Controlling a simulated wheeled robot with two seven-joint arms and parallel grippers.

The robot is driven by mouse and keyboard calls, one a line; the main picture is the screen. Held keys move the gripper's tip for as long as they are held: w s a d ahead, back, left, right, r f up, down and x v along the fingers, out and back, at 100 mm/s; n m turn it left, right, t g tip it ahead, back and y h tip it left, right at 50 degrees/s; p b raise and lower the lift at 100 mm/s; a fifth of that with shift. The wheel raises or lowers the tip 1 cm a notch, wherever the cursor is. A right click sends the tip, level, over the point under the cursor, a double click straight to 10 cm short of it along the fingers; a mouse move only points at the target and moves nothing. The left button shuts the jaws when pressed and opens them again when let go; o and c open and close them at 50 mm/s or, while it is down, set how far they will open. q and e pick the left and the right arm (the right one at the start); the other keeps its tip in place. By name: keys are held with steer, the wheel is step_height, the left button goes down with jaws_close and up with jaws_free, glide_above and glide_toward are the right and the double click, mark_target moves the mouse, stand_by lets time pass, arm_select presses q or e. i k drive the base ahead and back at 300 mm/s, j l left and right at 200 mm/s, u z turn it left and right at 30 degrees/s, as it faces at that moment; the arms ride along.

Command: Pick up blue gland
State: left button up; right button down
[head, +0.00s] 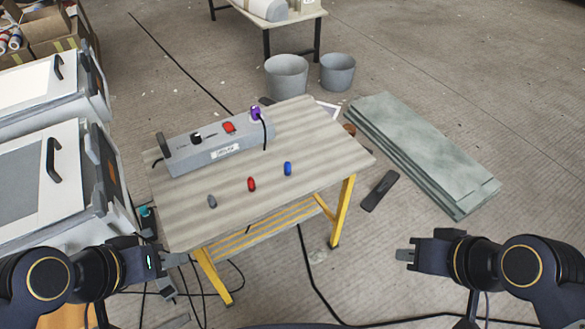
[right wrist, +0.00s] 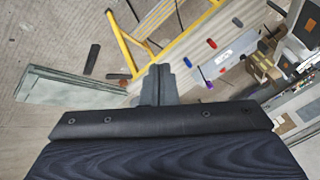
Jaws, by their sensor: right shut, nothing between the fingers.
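The blue gland (head: 288,168) lies on the wooden-topped workbench (head: 325,150), right of a red gland (head: 251,184) and a grey gland (head: 212,201). In the right wrist view the blue gland (right wrist: 187,62) shows beyond the fingers, with the red gland (right wrist: 211,43) beside it. My right gripper (head: 403,254) is shut and empty, off the bench's front right corner and apart from the glands. It also shows in the right wrist view (right wrist: 157,82). My left gripper (head: 158,268) is off the bench's front left; its fingers are too unclear to judge.
A grey control box (head: 213,140) with a red switch and a purple gland (head: 255,113) stands at the bench's back. Grey buckets (head: 287,75) stand behind. Green boards (head: 420,150) lie on the floor at right. White cabinets (head: 50,170) stand at left. Cables cross the floor.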

mark_target(288, 166)
steer(key=l+u, duration=0.1)
steer(key=u, duration=0.35)
steer(key=i+l+u, duration=0.1)
steer(key=u, duration=0.35)
steer(key=l+u, duration=0.15)
steer(key=u, duration=0.3)
steer(key=l+u, duration=0.35)
steer(key=l, duration=0.35)
steer(key=k+l+u, duration=0.15)
steer(key=l+u, duration=0.2)
steer(key=l, duration=0.6)
steer(key=k+l, duration=0.15)
steer(key=l, duration=0.2)
